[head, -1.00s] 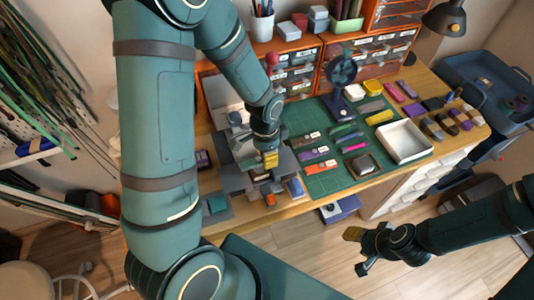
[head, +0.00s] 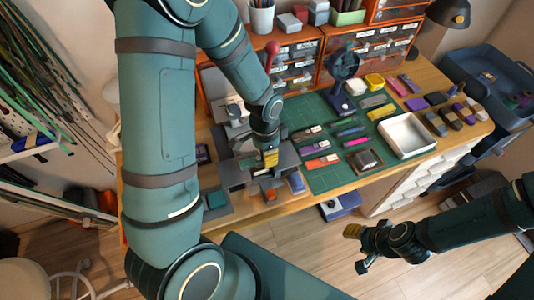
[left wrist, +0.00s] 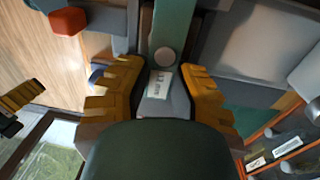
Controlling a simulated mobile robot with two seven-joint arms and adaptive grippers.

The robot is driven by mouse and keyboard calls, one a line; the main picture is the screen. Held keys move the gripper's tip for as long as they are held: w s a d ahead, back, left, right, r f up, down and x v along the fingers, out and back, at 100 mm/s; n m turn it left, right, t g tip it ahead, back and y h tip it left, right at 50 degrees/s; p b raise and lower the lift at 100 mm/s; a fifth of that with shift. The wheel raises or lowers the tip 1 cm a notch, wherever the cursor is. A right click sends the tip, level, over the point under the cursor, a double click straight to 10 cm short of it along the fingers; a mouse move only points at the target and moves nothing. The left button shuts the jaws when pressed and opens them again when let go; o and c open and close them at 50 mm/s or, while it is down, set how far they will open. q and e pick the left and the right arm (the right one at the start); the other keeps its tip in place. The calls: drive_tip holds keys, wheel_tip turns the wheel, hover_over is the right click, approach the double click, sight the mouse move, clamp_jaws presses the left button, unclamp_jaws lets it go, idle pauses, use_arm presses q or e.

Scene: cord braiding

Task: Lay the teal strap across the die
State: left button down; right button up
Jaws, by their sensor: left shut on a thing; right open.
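My left gripper (head: 270,158) is low over the grey press-like fixture (head: 232,178) on the bench. In the left wrist view its yellow fingers (left wrist: 160,92) are shut on the teal strap (left wrist: 175,22), which runs up and away between them. A round grey disc (left wrist: 165,57) and a grey piece with a white label (left wrist: 158,85) show along its line. I cannot tell which part of the fixture is the die, nor whether the strap touches it. My right gripper (head: 360,250) is open and empty, over the floor in front of the bench.
A green mat (head: 325,180) with small coloured tools lies right of the fixture. Orange drawer units (head: 372,42) line the back.

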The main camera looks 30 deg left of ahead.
use_arm(q)
drive_tip(key=shift+f, duration=0.3)
idle(0.5)
drive_tip(key=c, duration=0.8)
unclamp_jaws()
drive_tip(key=r, duration=1.2)
drive_tip(key=shift+w+a, duration=0.3)
drive_tip(key=shift+a, duration=0.1)
